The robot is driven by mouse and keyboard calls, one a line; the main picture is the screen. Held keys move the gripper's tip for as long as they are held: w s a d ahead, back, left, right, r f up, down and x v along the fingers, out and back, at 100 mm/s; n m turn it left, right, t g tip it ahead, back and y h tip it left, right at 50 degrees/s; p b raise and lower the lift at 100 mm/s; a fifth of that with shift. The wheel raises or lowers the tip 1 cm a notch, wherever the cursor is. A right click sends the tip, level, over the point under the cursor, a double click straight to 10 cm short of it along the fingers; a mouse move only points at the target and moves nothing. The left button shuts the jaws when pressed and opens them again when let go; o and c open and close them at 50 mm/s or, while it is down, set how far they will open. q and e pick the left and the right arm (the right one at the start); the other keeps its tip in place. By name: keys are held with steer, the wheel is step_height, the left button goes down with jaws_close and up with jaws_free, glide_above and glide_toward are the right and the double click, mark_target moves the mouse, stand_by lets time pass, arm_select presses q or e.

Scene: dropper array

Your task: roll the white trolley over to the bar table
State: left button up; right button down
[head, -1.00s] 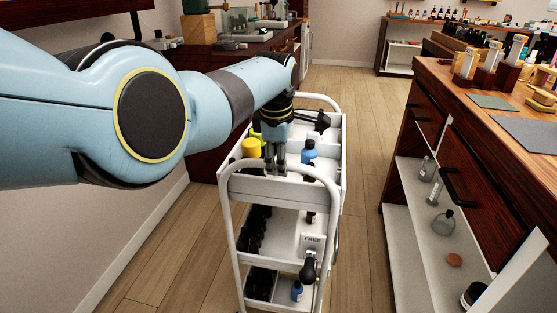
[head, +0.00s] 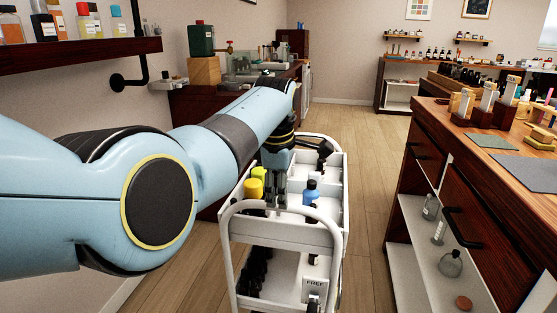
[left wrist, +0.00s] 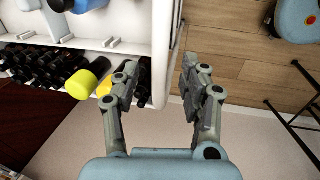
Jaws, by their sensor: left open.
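The white trolley (head: 238,236) stands on the wooden floor in front of me in the head view, with bottles and a yellow-capped item on its top tray. My left gripper (head: 275,203) is open and points down at the near end of the trolley, just behind its raised handle. In the left wrist view my left gripper (left wrist: 160,85) has its fingers apart, with a white rail of the trolley (left wrist: 163,45) reaching between them. I cannot tell whether they touch it. Several dark counters show; I cannot tell which is the bar table. My right gripper is not in view.
A dark wood counter (head: 480,215) with open shelves stands close on the right. Another counter (head: 190,100) stands behind my left arm, and one with bottles (head: 392,95) stands at the back. Clear floor (head: 350,125) lies between them, beyond the trolley.

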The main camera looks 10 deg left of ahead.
arm_select(q)
step_height(320, 180, up, 8)
steer(key=s, duration=0.1)
steer(key=shift+s, duration=0.35)
stand_by(0.3)
